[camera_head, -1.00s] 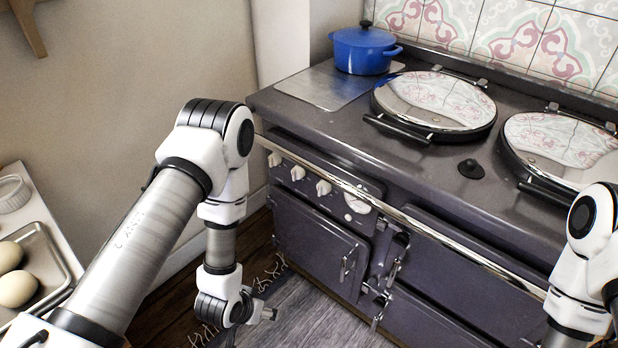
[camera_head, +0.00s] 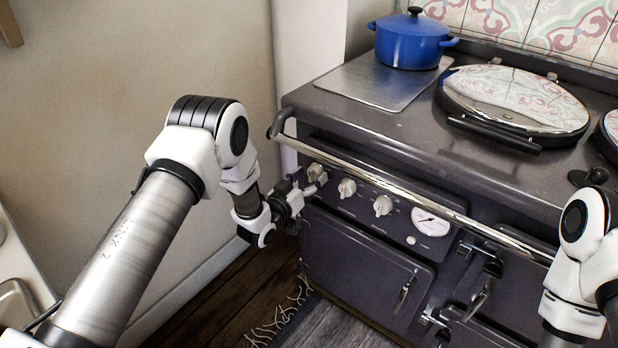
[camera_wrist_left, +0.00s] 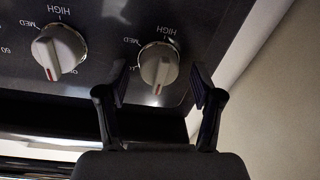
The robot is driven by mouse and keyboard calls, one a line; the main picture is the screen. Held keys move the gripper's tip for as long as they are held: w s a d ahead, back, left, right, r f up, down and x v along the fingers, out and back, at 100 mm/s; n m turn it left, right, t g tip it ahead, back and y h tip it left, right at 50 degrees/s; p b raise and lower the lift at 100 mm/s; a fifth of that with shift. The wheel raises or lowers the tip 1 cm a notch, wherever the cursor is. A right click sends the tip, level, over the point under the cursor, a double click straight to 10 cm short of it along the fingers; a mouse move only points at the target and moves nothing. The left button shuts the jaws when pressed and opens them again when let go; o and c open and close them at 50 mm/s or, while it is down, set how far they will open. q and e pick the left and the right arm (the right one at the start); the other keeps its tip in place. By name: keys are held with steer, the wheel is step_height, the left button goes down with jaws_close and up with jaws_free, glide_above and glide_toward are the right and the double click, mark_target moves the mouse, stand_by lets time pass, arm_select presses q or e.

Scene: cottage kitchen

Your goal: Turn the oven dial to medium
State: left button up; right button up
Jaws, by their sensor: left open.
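The oven's control panel (camera_head: 400,200) carries a row of pale dials. The leftmost dial (camera_head: 314,172) is just beyond my left gripper (camera_head: 308,187) in the head view. In the left wrist view this dial (camera_wrist_left: 158,63) shows between and ahead of the two open fingers (camera_wrist_left: 160,82), which look clear of its sides. Its red mark points to the bottom of that picture. "HIGH" is printed at the dial's top and "MED" at its left there. A second dial (camera_wrist_left: 58,50) sits to its left, its red mark also low. My right gripper is out of view.
A metal rail (camera_head: 400,190) runs along the oven's front just above the dials. A blue pot (camera_head: 410,45) stands on the stove top. A round gauge (camera_head: 430,222) is right of the dials. The wall (camera_head: 140,100) is close on the left.

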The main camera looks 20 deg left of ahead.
arm_select(q)
steer(key=c, duration=1.1)
steer(key=shift+c, duration=0.2)
steer(key=shift+m, duration=0.3)
steer(key=m+b, duration=0.1)
steer(key=m, duration=0.4)
steer(key=shift+f, duration=0.1)
steer(key=m+b, duration=0.1)
steer(key=m, duration=0.5)
steer(key=shift+m+h, duration=0.3)
steer(key=m+b, duration=0.1)
steer(key=m, duration=0.5)
steer(key=shift+f+m+h, duration=0.1)
steer(key=shift+m+h, duration=0.2)
steer(key=shift+m, duration=0.1)
steer(key=m, duration=0.5)
steer(key=shift+m+h+b, duration=0.3)
steer(key=shift+b, duration=0.1)
